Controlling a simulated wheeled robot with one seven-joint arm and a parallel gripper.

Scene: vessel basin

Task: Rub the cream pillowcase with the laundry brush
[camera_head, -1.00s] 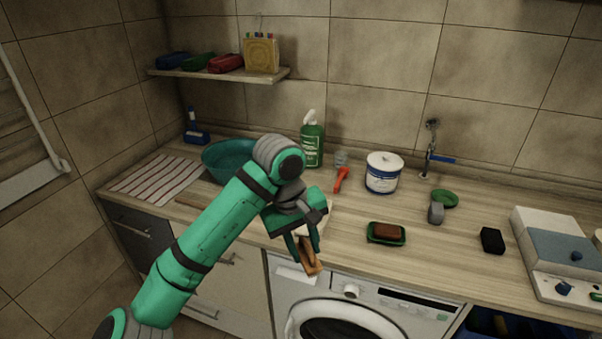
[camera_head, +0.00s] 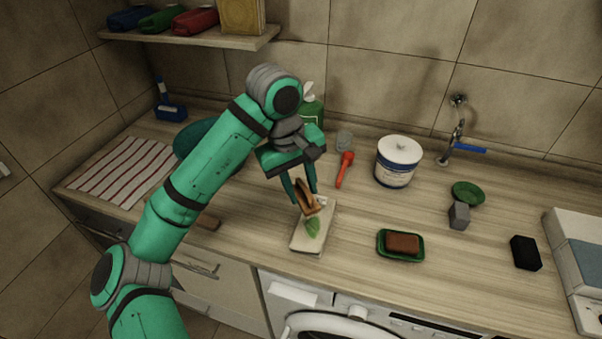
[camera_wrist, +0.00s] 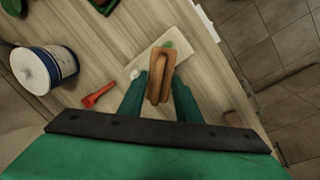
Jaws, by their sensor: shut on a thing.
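The cream pillowcase (camera_head: 322,234) lies flat and folded on the worktop, with a green leaf-shaped mark (camera_head: 313,228) on it. It also shows in the wrist view (camera_wrist: 188,50), partly hidden by the brush. My gripper (camera_head: 302,187) is shut on the wooden laundry brush (camera_head: 306,198), which also shows between the fingers in the wrist view (camera_wrist: 159,75). The brush is tilted and stands over the far part of the pillowcase. I cannot tell whether it touches the cloth.
A soap in a green dish (camera_head: 402,244) lies to the right. A teal basin (camera_head: 190,143) is partly behind my arm. A striped cloth (camera_head: 120,170) lies at left.

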